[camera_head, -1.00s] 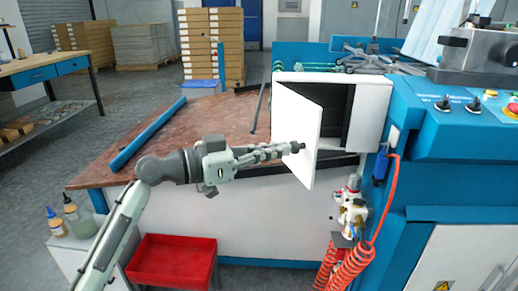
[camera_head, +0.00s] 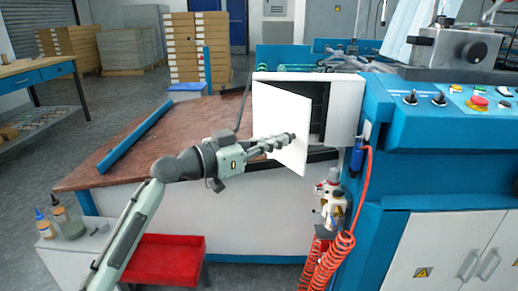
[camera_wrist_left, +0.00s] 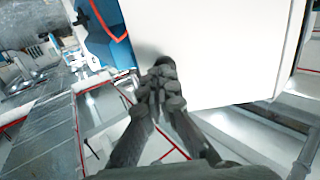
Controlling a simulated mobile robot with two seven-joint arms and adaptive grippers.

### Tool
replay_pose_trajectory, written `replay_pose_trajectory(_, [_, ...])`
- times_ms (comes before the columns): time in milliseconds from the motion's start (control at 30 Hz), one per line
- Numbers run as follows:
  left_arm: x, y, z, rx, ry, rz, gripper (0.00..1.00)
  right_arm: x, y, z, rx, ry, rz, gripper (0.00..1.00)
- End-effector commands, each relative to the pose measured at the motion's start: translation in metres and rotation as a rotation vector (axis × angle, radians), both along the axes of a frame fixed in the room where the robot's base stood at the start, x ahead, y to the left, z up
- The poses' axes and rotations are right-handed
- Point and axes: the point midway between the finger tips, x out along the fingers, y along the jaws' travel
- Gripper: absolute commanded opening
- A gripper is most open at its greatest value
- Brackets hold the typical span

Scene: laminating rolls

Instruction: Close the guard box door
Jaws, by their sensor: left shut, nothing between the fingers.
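The guard box (camera_head: 346,108) is a white box on the machine, with a dark inside. Its white door (camera_head: 277,122) stands partly open in the head view, swung out towards me. My left gripper (camera_head: 291,137) is shut and empty, with its fingertips at the outer face of the door, near the lower free edge. In the left wrist view, the shut fingers (camera_wrist_left: 160,82) reach the edge of the white door (camera_wrist_left: 215,45) and seem to touch it. My right gripper is not in view.
A blue control panel (camera_head: 440,120) with knobs is right of the box. A coiled orange hose (camera_head: 330,262) and regulator (camera_head: 331,200) hang below it. A brown table (camera_head: 180,140) lies left, with a red tray (camera_head: 165,260) below.

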Motion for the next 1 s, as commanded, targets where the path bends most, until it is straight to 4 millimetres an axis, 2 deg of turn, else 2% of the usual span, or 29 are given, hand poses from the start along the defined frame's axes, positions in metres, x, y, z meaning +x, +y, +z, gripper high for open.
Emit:
replay_pose_trajectory(167, [0.014, -0.025, 0.001, 0.001, 0.001, -0.012, 0.0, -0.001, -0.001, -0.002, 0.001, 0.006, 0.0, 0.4])
replay_pose_trajectory(300, [0.019, -0.042, 0.002, -0.002, -0.001, 0.033, 0.0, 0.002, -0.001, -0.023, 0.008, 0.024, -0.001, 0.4])
replay_pose_trajectory(433, [0.026, -0.055, 0.002, -0.003, 0.0, 0.117, 0.0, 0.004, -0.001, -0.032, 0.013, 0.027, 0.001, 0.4])
replay_pose_trajectory(633, [0.042, -0.073, 0.0, 0.001, 0.0, 0.116, 0.0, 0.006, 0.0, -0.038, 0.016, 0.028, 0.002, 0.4])
replay_pose_trajectory(767, [0.055, -0.087, -0.002, 0.001, -0.001, 0.115, 0.0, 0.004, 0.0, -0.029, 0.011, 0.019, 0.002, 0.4])
replay_pose_trajectory(1000, [0.076, -0.105, -0.003, 0.0, 0.0, 0.115, 0.0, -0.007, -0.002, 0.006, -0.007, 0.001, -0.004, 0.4])
